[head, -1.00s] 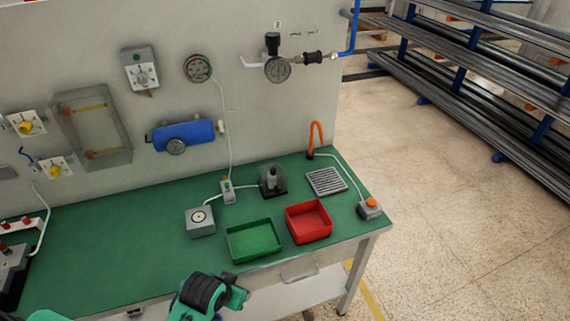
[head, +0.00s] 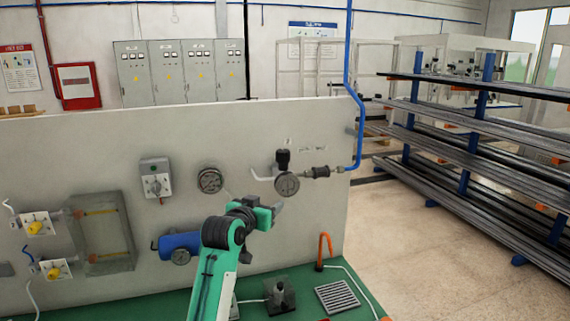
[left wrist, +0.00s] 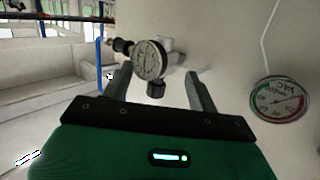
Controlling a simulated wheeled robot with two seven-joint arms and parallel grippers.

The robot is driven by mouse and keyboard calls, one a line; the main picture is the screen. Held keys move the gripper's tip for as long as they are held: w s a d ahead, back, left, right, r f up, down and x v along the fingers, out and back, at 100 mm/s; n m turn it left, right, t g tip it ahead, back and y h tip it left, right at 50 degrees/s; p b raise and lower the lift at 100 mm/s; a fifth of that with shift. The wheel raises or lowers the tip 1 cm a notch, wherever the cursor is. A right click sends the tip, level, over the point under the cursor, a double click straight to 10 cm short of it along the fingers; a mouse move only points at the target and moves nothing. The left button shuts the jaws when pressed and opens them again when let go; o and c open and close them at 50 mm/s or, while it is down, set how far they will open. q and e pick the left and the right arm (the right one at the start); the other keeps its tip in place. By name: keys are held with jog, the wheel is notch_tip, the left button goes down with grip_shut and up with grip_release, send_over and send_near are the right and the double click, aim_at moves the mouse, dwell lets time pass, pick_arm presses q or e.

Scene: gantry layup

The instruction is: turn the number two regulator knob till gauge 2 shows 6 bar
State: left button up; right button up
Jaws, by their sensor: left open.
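The number two regulator knob (head: 283,156) is a black cylinder above gauge 2 (head: 287,184), a round grey dial on the upright panel. The dial is too small to read in the head view. In the left wrist view, which is turned over, gauge 2 (left wrist: 150,60) shows with the black knob (left wrist: 156,89) below it; I cannot read its value. My left gripper (head: 275,212) is raised in front of the panel, below and a little left of the gauge. In the left wrist view its open fingers (left wrist: 158,76) frame the knob, with nothing held. My right gripper is not in view.
A vacuum gauge (left wrist: 278,99) with a coloured scale is at the right of the wrist view. A fitting (head: 320,172) and blue pipe (head: 358,130) adjoin gauge 2's right side. A blue cylinder (head: 180,243) is on the panel. An orange hook (head: 325,248) stands on the bench.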

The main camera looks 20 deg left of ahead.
pick_arm(q)
jog(key=t, duration=0.2)
send_near(280, 156)
jog(key=w+p, duration=0.1)
jog(key=w, duration=0.3)
jog(key=w+p, duration=0.2)
jog(key=w, duration=0.2)
jog(key=w+d+p, duration=0.1)
jog(key=w+p, duration=0.1)
jog(key=w, duration=0.2)
jog(key=shift+w+d+r, duration=0.1)
jog(key=shift+w, duration=0.05)
jog(key=shift+w+p, duration=0.35)
jog(key=shift+w, duration=0.25)
